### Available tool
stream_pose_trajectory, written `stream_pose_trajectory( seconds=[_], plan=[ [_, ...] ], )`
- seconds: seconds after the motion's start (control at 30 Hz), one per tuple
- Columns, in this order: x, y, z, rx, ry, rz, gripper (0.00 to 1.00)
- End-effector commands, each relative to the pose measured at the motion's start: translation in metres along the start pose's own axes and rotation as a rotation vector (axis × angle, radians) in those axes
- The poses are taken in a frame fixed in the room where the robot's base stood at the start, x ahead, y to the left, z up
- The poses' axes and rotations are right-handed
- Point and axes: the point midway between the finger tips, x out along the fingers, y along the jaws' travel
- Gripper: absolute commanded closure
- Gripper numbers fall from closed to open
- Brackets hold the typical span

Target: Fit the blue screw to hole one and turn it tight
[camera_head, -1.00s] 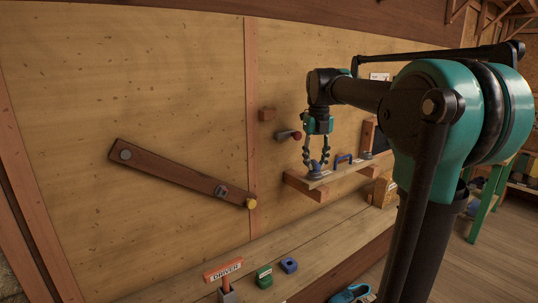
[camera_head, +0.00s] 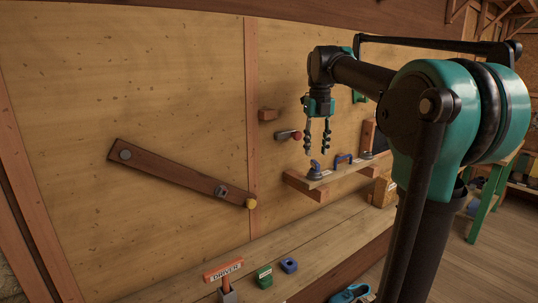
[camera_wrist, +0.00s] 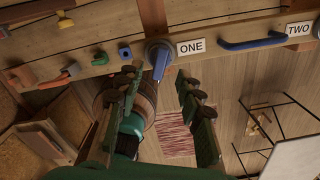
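The blue screw (camera_head: 315,169), with a winged top on a round grey base, stands upright on the small wall shelf (camera_head: 335,176). In the wrist view the blue screw (camera_wrist: 160,58) is beside the label ONE (camera_wrist: 190,47). Its base covers hole one, so I cannot tell how deep it sits. My gripper (camera_head: 317,152) points down above the screw, its fingertips slightly clear of it. In the wrist view my gripper (camera_wrist: 160,82) has its two fingers well apart, with nothing between them.
A blue handle (camera_head: 343,158) lies right of the screw, toward the label TWO (camera_wrist: 298,29). A grey lever with a red knob (camera_head: 296,135) sticks out near my gripper.

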Motion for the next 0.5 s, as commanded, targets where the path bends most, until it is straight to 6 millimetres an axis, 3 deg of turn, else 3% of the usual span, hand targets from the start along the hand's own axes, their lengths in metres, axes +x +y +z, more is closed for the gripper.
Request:
stream_pose_trajectory(
  seconds=[0.5],
  plan=[
    [-0.036, 0.0, 0.0, 0.0, 0.0, 0.0, 0.63]
  ],
)
